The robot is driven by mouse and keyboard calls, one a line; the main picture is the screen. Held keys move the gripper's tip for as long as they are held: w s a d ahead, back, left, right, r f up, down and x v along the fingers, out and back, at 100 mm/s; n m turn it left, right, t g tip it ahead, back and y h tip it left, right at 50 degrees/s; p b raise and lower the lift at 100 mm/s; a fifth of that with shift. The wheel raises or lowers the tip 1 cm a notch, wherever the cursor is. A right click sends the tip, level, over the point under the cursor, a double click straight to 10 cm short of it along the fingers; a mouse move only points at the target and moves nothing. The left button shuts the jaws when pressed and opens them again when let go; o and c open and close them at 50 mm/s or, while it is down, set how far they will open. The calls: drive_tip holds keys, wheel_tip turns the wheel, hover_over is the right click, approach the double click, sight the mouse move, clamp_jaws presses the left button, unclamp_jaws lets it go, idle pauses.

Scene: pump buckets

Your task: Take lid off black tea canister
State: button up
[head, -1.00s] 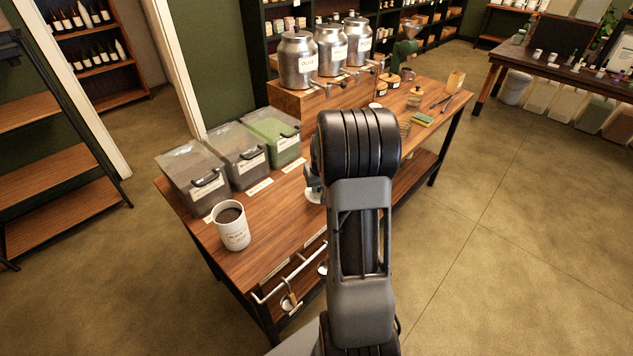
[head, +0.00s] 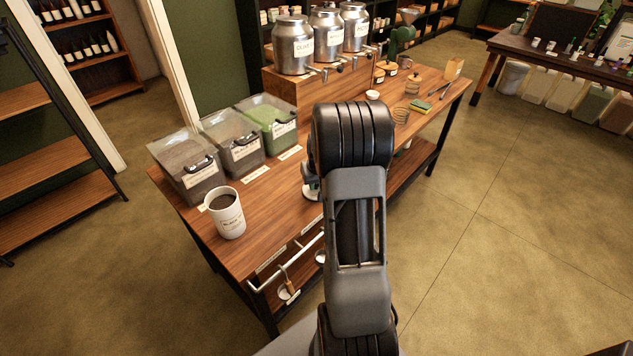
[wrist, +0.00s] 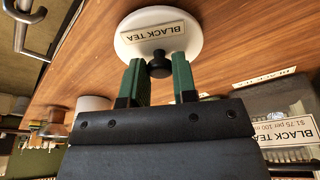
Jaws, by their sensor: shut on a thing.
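The black tea canister (head: 226,213) is a white cup-shaped jar standing at the near left of the wooden table. Its top is open and dark tea shows inside. Its round white lid (wrist: 160,32), labelled BLACK TEA, is away from the canister, to its right. It also shows in part beside my arm in the head view (head: 310,192). My gripper (wrist: 158,65) has its green fingers shut on the lid's black knob (wrist: 159,71). The lid is at or just above the tabletop; I cannot tell if it touches. My arm hides most of the gripper in the head view.
Clear bins (head: 186,167) with labels line the table's left back. Metal dispensers (head: 327,38) stand on a wooden riser (head: 315,82) behind. A rail with hanging scoops (head: 286,270) runs along the front edge. The tabletop (head: 262,212) right of the canister is clear.

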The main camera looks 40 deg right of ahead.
drive_tip(key=shift+f, duration=0.2)
idle(0.4)
drive_tip(key=o, duration=1.1)
drive_tip(key=shift+r, duration=0.15)
drive_tip(key=shift+w+d+p+v, duration=0.1)
drive_tip(key=shift+w+p+v, duration=0.15)
drive_tip(key=shift+p+v, duration=0.65)
drive_tip(key=shift+w+d+p+v, duration=0.1)
drive_tip(key=shift+w+p+v, duration=0.3)
drive_tip(key=shift+v, duration=0.9)
drive_tip(key=shift+w+d+p+v, duration=0.1)
drive_tip(key=shift+p+v, duration=0.7)
drive_tip(key=shift+v, duration=0.3)
drive_tip(key=shift+r, duration=0.2)
